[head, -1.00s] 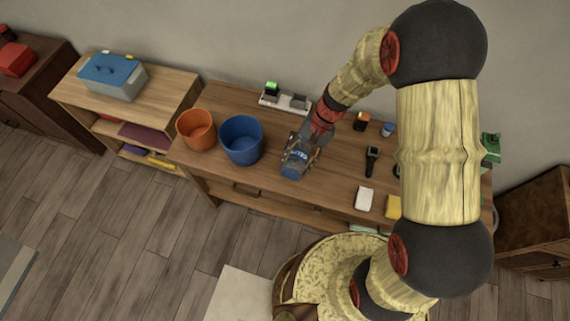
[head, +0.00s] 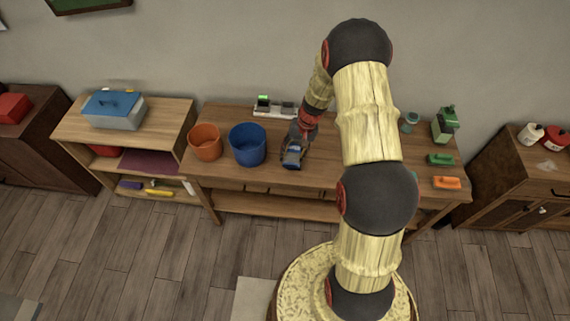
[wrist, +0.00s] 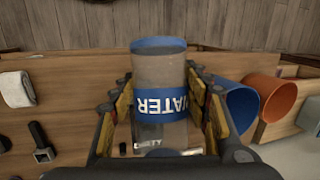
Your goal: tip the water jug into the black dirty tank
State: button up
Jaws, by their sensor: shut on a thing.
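The water jug (wrist: 160,70) is see-through grey with a blue lid and a blue band whose "WATER" lettering is upside down in the wrist view. My gripper (wrist: 160,85) is shut around it, with a finger on each side. Small lettering low on the jug is hard to read. I cannot pick out a black dirty tank in either view.
The blue bucket (head: 247,146) and the orange bucket (head: 205,142) stand on the workbench (head: 225,178) left of the jug. A white rack (head: 276,110) is behind. Green items (head: 445,124) and an orange block (head: 447,183) are at the right.

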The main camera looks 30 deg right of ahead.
aim_at(296, 144)
jog(key=shift+w+d+f, duration=0.15)
jog(key=shift+w+d, duration=0.05)
jog(key=shift+d, duration=0.35)
jog(key=shift+w+a+t+h+b, duration=0.1)
jog(key=shift+a+t+h+b, duration=0.1)
jog(key=shift+t+h+b, duration=0.35)
jog(key=b, duration=0.2)
jog(key=shift+w+d+t+b, duration=0.25)
jog(key=shift+d+t+b, duration=0.05)
jog(key=shift+d+t, duration=0.05)
jog(key=t+b, duration=0.1)
jog(key=b, duration=0.3)
jog(key=w+r+t+h+b, duration=0.1)
jog(key=b, duration=0.3)
jog(key=d+n+t+h+b, duration=0.1)
jog(key=b, duration=0.3)
jog(key=shift+w+r+t+h+b, duration=0.25)
jog(key=shift+w+r+t+b, duration=0.05)
jog(key=shift+w+t+b, duration=0.1)
jog(key=w+t+h+b, duration=0.1)
jog(key=b, duration=0.5)
jog(key=w+d+r+t+b, duration=0.1)
jog(key=b, duration=0.5)
jog(key=w+d+r+t+h+b, duration=0.1)
jog(key=t+b, duration=0.1)
jog(key=b, duration=0.4)
jog(key=shift+w+d+r+n+h, duration=0.1)
jog(key=shift+d+r+n+h, duration=0.05)
jog(key=shift+r+n+h, duration=0.2)
